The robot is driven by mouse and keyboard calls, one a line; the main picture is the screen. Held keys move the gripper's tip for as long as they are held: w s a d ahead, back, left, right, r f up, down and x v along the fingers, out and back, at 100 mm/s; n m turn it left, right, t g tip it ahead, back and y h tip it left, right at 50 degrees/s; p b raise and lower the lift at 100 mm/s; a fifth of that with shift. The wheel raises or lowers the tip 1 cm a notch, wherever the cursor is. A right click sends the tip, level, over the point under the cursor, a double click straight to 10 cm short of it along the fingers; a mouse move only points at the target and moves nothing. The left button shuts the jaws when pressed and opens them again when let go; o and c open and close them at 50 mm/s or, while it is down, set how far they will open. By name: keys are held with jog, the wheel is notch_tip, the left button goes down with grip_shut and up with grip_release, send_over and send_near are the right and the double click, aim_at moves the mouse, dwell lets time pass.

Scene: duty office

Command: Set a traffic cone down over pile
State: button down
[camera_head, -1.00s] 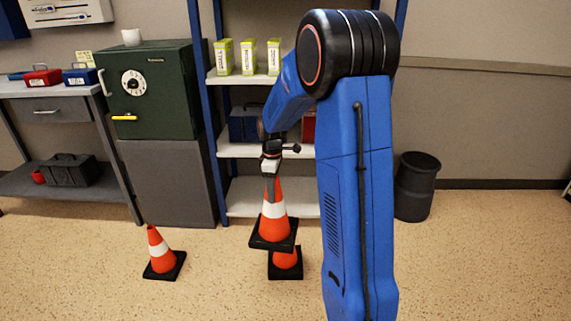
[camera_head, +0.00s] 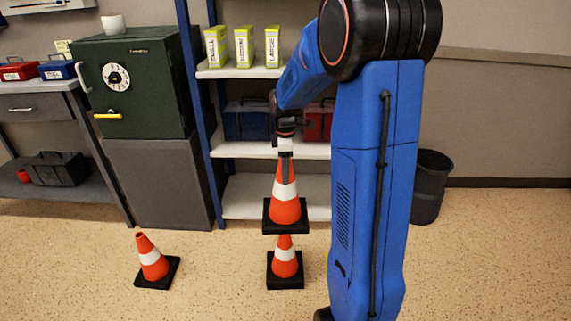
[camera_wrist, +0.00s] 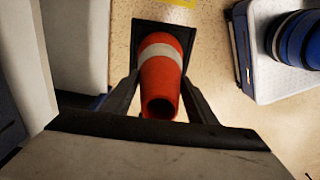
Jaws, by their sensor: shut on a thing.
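My gripper (camera_head: 285,174) is shut on the upper part of an orange cone (camera_head: 285,207) with a white band and a black square base. This held cone hangs upright. In the wrist view the held cone (camera_wrist: 161,78) is between the two fingers, its open top toward the camera. Directly below it in the head view, another cone (camera_head: 285,265) stands on the floor; nearly all of it shows, and its tip is close under the held base. Whether the two touch is unclear. A third cone (camera_head: 153,262) stands alone to the left.
A shelf rack (camera_head: 275,196) with boxes stands close behind the cones. A green safe (camera_head: 130,85) on a grey cabinet and a workbench (camera_head: 50,97) are at the left. A dark bin (camera_head: 430,190) is at the right. The floor in front is open.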

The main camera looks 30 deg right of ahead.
notch_tip(320, 180, down, 31)
dwell(4.4)
jog(key=shift+w+d, duration=0.1)
jog(key=shift+w, duration=0.05)
jog(key=c, duration=0.7)
grip_release()
jog(key=shift+o, duration=0.2)
notch_tip(320, 180, up, 18)
jog(key=shift+f, duration=0.25)
